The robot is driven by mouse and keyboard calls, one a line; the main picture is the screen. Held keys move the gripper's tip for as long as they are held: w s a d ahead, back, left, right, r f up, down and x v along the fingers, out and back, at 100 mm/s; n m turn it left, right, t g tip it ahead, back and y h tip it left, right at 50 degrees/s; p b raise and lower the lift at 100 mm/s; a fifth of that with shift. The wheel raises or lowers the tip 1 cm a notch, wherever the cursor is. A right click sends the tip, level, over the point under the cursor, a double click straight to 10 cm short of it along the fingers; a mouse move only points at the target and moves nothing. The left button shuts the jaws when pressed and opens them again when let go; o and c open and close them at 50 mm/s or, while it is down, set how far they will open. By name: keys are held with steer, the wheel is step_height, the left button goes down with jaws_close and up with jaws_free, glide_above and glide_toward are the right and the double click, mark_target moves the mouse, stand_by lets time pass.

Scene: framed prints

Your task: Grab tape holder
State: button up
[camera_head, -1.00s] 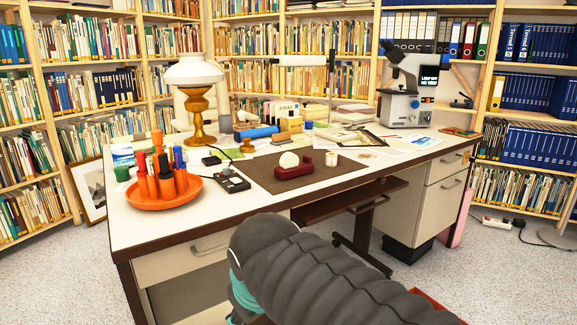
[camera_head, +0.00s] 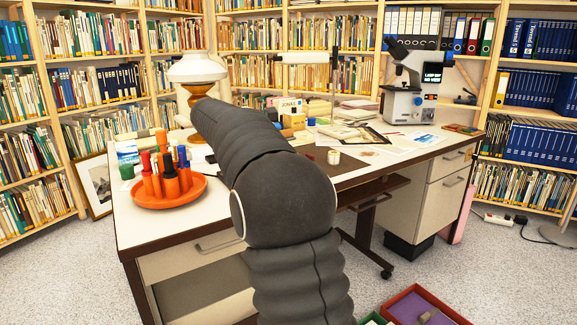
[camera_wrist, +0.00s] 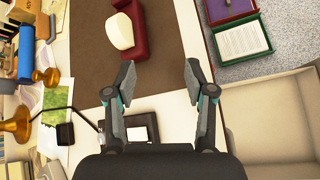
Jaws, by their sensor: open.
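The tape holder (camera_wrist: 138,35) is a dark red dispenser with a white roll in it. It lies on the brown desk mat (camera_wrist: 165,70) at the top of the wrist view. In the head view my arm hides it. My gripper (camera_wrist: 160,78) is open and empty above the desk in the wrist view. Its two fingers are spread apart, and the tape holder lies beyond the fingertips, nearer the left finger's side. In the head view the gripper is hidden behind my arm.
An orange tray of markers (camera_head: 150,200) stands at the desk's left. A lamp (camera_head: 196,68) and a microscope (camera_head: 405,95) stand farther back. A black device (camera_wrist: 142,130) lies below the gripper. A red tray (camera_head: 440,301) is below the desk, at its right front.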

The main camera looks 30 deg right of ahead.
steer(key=w+d+n+h, duration=0.1)
steer(key=w+d, duration=0.1)
steer(key=d, duration=0.1)
steer(key=w+d+f+n+g+h, duration=0.1)
steer(key=w+d, duration=0.2)
steer(key=w+d+n+g+h, duration=0.1)
steer(key=w+d, duration=0.1)
steer(key=w, duration=0.1)
steer(key=shift+w+d+f+n, duration=0.2)
steer(key=shift+d+f+n, duration=0.15)
steer(key=shift+d+n, duration=0.05)
steer(key=x, duration=0.5)
steer(key=shift+d+f, duration=0.15)
steer(key=shift+f, duration=0.25)
jaws_close()
